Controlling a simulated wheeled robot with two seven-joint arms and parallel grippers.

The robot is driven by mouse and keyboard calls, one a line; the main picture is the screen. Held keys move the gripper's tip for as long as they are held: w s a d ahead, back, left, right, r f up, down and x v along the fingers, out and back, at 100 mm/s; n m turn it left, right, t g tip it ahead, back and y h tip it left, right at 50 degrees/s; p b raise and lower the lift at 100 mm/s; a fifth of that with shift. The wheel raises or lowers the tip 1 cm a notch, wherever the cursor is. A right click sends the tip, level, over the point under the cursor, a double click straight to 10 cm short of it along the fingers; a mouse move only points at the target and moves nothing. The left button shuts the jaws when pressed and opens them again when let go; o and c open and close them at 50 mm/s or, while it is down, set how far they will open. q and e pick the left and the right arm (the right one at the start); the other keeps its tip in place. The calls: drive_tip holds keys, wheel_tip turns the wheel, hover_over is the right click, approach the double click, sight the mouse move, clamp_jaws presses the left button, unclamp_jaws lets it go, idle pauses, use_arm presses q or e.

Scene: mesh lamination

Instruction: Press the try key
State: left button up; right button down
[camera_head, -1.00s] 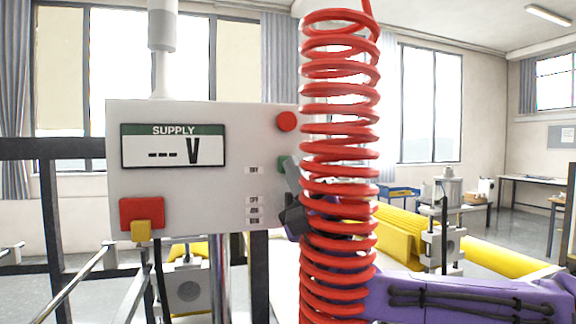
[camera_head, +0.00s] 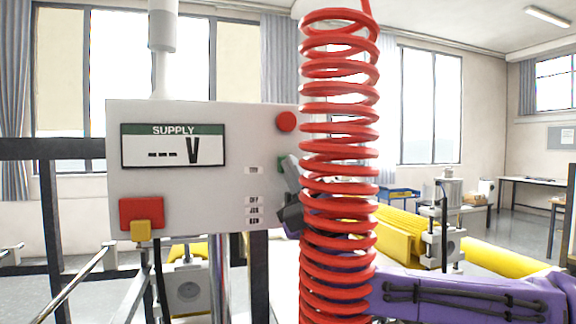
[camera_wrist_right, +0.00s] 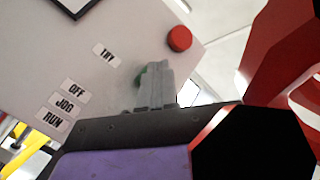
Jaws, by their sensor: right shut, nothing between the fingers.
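The white control panel (camera_head: 210,115) faces me with a SUPPLY display reading dashes and V. Its TRY label (camera_head: 253,170) is on the right side, and a green key (camera_head: 282,162) sits to the right of that label. My right gripper (camera_head: 289,162) is shut and empty, right at the green key, with its fingers partly covering it. In the right wrist view the grey fingers (camera_wrist_right: 157,70) hide most of the green key (camera_wrist_right: 141,78). I cannot tell whether they touch it. My left gripper is not in view.
A red coiled hose (camera_head: 340,160) hangs in front of my right arm and hides part of it. The panel also has a round red button (camera_head: 286,121), OFF, JOG and RUN labels (camera_head: 253,210), and a red-and-yellow switch (camera_head: 141,216). Yellow rollers (camera_head: 400,235) lie behind.

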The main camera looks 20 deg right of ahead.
drive_tip(key=shift+w, duration=0.5)
idle(0.3)
idle(0.4)
drive_tip(key=shift+s+b, duration=0.55)
drive_tip(key=shift+s, duration=0.35)
drive_tip(key=shift+s, duration=0.1)
drive_tip(key=s+b, duration=0.2)
drive_tip(key=s, duration=0.3)
drive_tip(key=shift+d, duration=0.1)
drive_tip(key=shift+w, duration=0.1)
